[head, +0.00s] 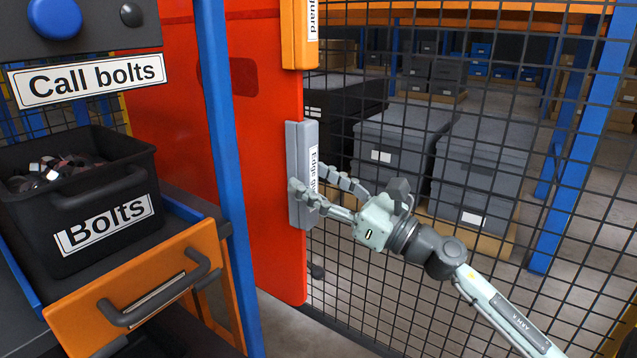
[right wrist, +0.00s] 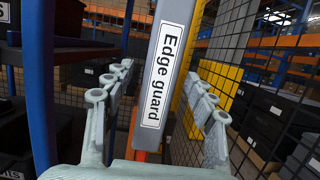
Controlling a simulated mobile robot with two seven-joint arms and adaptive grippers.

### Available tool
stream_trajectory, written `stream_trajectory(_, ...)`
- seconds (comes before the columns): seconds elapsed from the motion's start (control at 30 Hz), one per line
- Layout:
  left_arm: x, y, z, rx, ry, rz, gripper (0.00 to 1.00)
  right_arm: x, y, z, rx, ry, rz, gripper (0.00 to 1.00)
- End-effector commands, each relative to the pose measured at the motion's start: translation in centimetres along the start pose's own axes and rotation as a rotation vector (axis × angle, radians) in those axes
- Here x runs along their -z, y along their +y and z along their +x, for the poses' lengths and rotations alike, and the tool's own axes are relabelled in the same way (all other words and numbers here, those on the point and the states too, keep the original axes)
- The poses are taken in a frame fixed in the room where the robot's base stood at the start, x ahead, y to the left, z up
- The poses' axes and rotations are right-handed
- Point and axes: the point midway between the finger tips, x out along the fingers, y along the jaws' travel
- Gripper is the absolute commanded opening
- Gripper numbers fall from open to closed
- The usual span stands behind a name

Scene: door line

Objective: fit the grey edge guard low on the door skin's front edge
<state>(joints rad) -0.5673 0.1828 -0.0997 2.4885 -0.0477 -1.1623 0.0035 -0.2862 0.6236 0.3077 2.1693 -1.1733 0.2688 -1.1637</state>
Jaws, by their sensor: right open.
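The grey edge guard (head: 298,217) sits upright on the lower part of the front edge of the red door skin (head: 274,190), in the head view. It is labelled "Edge guard". My right gripper (head: 311,181) is open at the guard, with its fingers on either side of it. In the right wrist view the guard (right wrist: 152,120) stands between the spread fingers of the right gripper (right wrist: 158,75), with gaps on both sides. Part of the label is hidden by a finger in the head view. My left gripper is not in view.
An orange guard (head: 300,40) sits higher on the same door edge. A blue post (head: 218,150) stands left of the edge. A black bolt bin (head: 95,200) is at left, above an orange drawer (head: 140,295). Mesh fencing (head: 420,290) stands behind the gripper.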

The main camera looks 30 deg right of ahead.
Motion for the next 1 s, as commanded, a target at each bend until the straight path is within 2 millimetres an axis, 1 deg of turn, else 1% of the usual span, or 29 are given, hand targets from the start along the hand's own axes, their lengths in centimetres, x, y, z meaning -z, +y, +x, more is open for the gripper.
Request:
stream_trajectory(0.07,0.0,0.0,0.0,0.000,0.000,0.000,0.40,0.1,0.0,-0.2,0.001,0.000,0.002,0.56)
stream_trajectory(0.17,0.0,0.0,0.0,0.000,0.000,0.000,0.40,0.1,0.0,-1.2,0.003,0.000,0.004,0.56)
stream_trajectory(0.27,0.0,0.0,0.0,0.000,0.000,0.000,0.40,0.1,0.0,-3.0,0.005,0.000,0.006,0.56)
stream_trajectory(0.5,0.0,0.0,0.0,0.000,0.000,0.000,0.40,0.1,-0.1,-8.2,0.006,0.001,0.005,0.56)
stream_trajectory(0.63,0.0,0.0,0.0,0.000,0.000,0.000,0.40,0.1,-0.1,-10.3,0.004,0.001,0.002,0.56)
stream_trajectory(0.7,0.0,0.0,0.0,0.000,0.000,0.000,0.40,0.1,0.0,-11.1,0.003,0.000,0.002,0.56)
stream_trajectory(0.8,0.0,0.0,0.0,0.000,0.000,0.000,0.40,0.0,0.0,-11.8,0.001,0.000,0.001,0.56)
stream_trajectory(1.0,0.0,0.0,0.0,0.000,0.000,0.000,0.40,0.0,0.0,-12.0,0.000,-0.001,0.000,0.56)
